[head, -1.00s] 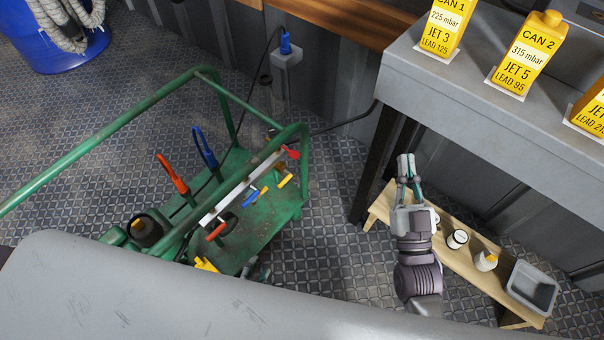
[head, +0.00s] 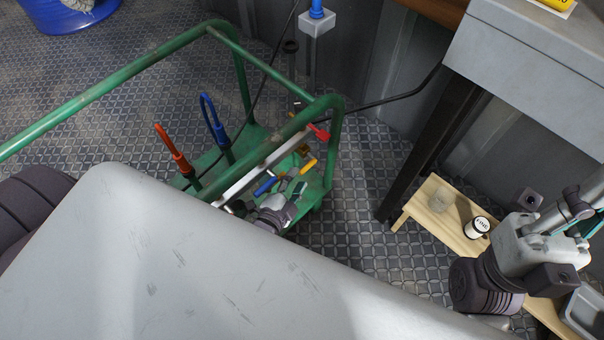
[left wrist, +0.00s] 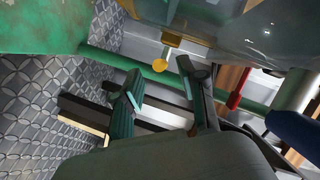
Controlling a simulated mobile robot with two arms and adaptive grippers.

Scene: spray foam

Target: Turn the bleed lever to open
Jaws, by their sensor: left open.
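The green cart (head: 327,120) carries a pale bar with several coloured levers: a red one (head: 318,132), a yellow one (head: 308,166) and a blue one (head: 265,186). I cannot read which is the bleed lever. My left gripper (head: 296,190) is at the bar, just below the yellow lever in the head view. In the left wrist view its fingers (left wrist: 163,92) are apart, with a yellow knob (left wrist: 159,65) beyond the gap, not gripped. A red handle (left wrist: 237,88) and a blue handle (left wrist: 292,130) lie to the right. My right gripper (head: 588,222) is at the right edge, partly cut off.
The cart's green rails surround the levers. Orange (head: 174,150) and blue (head: 213,122) hose handles stand at its left. A grey table (head: 520,65) stands at upper right.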

